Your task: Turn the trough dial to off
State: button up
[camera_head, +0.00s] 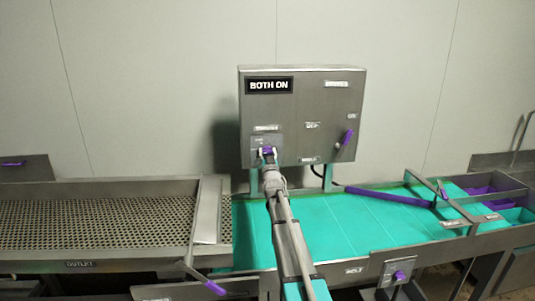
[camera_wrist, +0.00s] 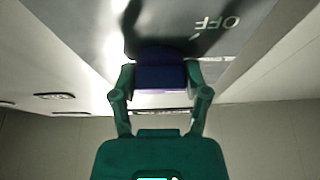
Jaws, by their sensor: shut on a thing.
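A grey control box (camera_head: 300,110) stands at the back wall, and its black display (camera_head: 269,86) reads "BOTH ON". My gripper (camera_head: 267,156) reaches up to the lower left of the box and is shut on a small purple dial (camera_head: 268,149). In the wrist view, the two green fingers of the gripper (camera_wrist: 160,78) close on either side of the dark purple dial (camera_wrist: 160,68). An "OFF" label (camera_wrist: 217,23) appears upside down beside it. The small label above the dial is too small to read, and the fingers partly hide the dial.
A second purple handle (camera_head: 347,137) tilts on the right of the box below an "ON" label (camera_head: 351,116). A teal trough bed (camera_head: 340,222) lies below, with a purple bar (camera_head: 390,196) across it. A perforated outlet tray (camera_head: 90,225) is at left. Another purple handle (camera_head: 215,287) is in front.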

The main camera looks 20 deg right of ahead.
jog(key=n+y, duration=0.2)
jog(key=n, duration=0.1)
jog(key=n+y, duration=0.2)
jog(key=n, duration=0.2)
jog(key=shift+r+t+p, duration=0.1)
jog(key=shift+t+p, duration=0.2)
jog(key=shift+p, duration=0.05)
jog(key=shift+n+g+y+p, duration=0.3)
jog(key=shift+n+y, duration=0.35)
jog(key=shift+n, duration=0.8)
jog(key=shift+n+g+y+p, duration=0.1)
jog(key=shift+n+y+p, duration=0.45)
jog(key=shift+n, duration=0.9)
jog(key=shift+n+y, duration=0.3)
jog(key=o, duration=1.2)
jog(key=shift+c, duration=0.2)
jog(key=shift+m+h+b, duration=0.4)
jog(key=shift+m+b, duration=0.05)
jog(key=shift+m, duration=0.35)
